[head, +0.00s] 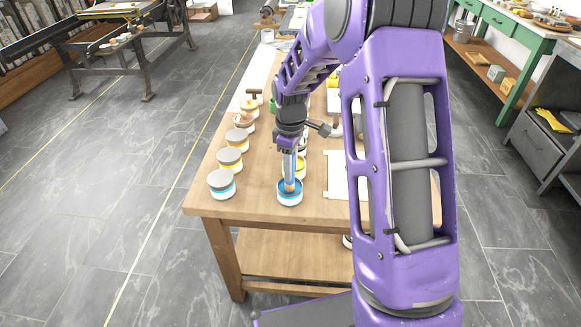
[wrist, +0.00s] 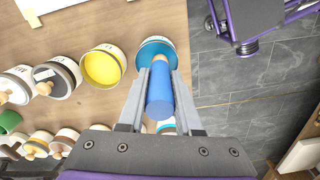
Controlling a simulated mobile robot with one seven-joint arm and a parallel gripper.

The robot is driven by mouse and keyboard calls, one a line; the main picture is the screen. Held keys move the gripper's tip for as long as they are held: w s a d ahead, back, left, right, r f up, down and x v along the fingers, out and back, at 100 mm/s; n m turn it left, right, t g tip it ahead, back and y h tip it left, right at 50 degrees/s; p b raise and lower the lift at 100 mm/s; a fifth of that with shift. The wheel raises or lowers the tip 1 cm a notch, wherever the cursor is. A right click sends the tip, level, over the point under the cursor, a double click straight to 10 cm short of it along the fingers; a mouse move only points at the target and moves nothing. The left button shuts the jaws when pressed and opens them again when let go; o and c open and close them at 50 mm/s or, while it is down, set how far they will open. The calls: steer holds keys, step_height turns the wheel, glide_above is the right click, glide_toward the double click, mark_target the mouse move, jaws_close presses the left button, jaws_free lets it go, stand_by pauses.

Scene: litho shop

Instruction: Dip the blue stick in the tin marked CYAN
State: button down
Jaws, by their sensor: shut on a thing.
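My gripper (head: 289,150) is shut on the blue stick (head: 288,168), which hangs nearly upright with its tan end down. In the wrist view the stick (wrist: 160,92) sits between the two grey fingers (wrist: 159,85). Below it stands an open white tin with blue inside (head: 289,200), near the front edge of the table; it also shows in the wrist view (wrist: 152,46). The stick's tan end overlaps the tin's mouth in both views. How deep it reaches, or whether it touches the ink, I cannot tell. The tin's marking is not readable.
An open yellow tin (wrist: 102,67) stands close beside the blue one. White paper (head: 337,176) lies to the right, partly behind my arm.

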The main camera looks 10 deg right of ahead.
steer(key=shift+f, duration=0.5)
stand_by(1.1)
steer(key=shift+r+p, duration=2.55)
steer(key=shift+r, duration=1.05)
steer(key=shift+f, duration=0.1)
